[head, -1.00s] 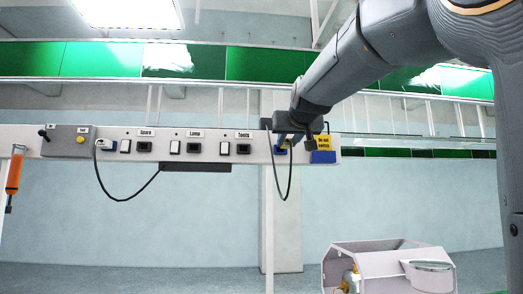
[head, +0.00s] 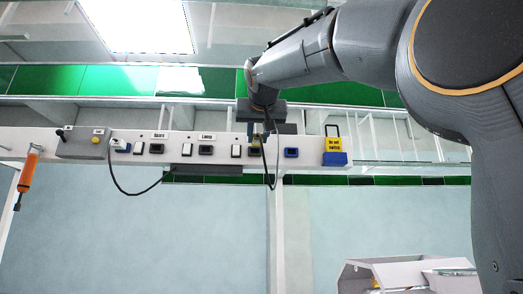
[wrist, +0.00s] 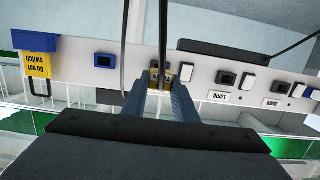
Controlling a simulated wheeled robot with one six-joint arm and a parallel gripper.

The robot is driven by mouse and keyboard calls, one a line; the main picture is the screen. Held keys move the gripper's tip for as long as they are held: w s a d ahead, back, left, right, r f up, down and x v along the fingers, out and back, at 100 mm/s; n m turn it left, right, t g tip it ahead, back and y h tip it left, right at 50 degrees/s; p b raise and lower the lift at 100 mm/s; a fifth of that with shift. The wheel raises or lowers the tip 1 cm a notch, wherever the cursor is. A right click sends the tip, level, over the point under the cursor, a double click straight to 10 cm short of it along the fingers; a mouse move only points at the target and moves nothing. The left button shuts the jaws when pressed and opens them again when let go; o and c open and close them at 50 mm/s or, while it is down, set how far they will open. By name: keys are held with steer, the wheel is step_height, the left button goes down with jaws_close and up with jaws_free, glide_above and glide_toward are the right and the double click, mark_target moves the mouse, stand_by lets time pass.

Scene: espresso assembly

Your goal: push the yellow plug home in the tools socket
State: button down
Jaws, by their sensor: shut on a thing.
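The yellow plug (wrist: 155,76) is between my gripper's fingertips (wrist: 158,88), which are shut on it. In the head view my gripper (head: 257,133) points down at the white socket rail, in front of the tools socket position, between the switch right of the lamp socket (head: 206,150) and the blue socket (head: 291,153). The plug (head: 255,145) shows only partly there. The gripper and plug hide the tools socket and its label, so I cannot tell how deep the plug sits. A black cable (head: 270,175) hangs below it in a loop.
A yellow "Do not switch" tag with a blue block (head: 335,158) is at the rail's right end. The spare socket (head: 157,148), a grey box (head: 83,143) and an orange tool (head: 27,172) are to the left. The blue socket is empty.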

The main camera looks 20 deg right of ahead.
steer(key=shift+w, duration=0.2)
steer(key=shift+r+p+x, duration=0.25)
steer(key=shift+p+x, duration=0.45)
steer(key=shift+x, duration=0.5)
steer(key=shift+r+p+x, duration=0.2)
steer(key=shift+p+x, duration=0.5)
steer(key=shift+x, duration=0.5)
steer(key=c, duration=2.1)
jaws_free()
steer(key=shift+w, duration=0.15)
jaws_close()
steer(key=shift+r+p+x, duration=0.2)
steer(key=shift+p+x, duration=0.35)
steer(key=shift+x, duration=0.8)
steer(key=o, duration=0.7)
jaws_free()
steer(key=shift+w+d, duration=0.1)
steer(key=shift+w, duration=0.05)
steer(key=shift+o, duration=0.2)
